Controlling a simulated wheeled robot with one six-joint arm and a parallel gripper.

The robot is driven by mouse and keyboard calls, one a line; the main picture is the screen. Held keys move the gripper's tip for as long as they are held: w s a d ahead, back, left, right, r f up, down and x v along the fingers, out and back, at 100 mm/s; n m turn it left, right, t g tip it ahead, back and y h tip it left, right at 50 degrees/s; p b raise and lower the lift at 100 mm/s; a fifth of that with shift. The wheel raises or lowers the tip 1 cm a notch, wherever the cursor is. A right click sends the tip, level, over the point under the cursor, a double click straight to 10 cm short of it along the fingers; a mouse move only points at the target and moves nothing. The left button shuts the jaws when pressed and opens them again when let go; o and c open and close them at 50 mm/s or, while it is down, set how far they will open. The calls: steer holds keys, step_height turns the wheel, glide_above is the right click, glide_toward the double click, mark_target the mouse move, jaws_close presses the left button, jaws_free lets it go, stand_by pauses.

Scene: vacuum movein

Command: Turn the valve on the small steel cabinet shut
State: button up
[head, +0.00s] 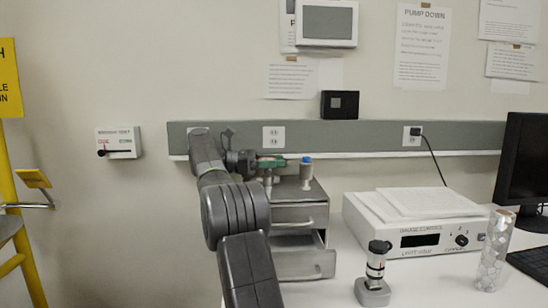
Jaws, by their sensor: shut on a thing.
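The small steel cabinet (312,196) stands on the white bench against the wall. Its lower drawer (303,262) is pulled out. The valve is on top of the cabinet, with a green part (272,162) lying roughly level. My gripper (258,163) reaches in from the left at the height of this green part and is shut on the valve. The dark wrist and fingers hide the valve's left end, so the exact grip is hard to see. A blue-capped piece (306,163) stands upright at the right end of the cabinet top.
A white gauge controller (420,241) with papers on it stands right of the cabinet. A small metal gauge (374,275) and a clear patterned cylinder (494,250) stand in front. A monitor (526,160) is at far right. A yellow frame (22,230) is at left.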

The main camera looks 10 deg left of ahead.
steer(key=shift+g, duration=0.3)
steer(key=o, duration=1)
steer(key=shift+c, duration=0.2)
steer(key=shift+p+v, duration=0.35)
steer(key=shift+v, duration=3.35)
steer(key=shift+f, duration=0.1)
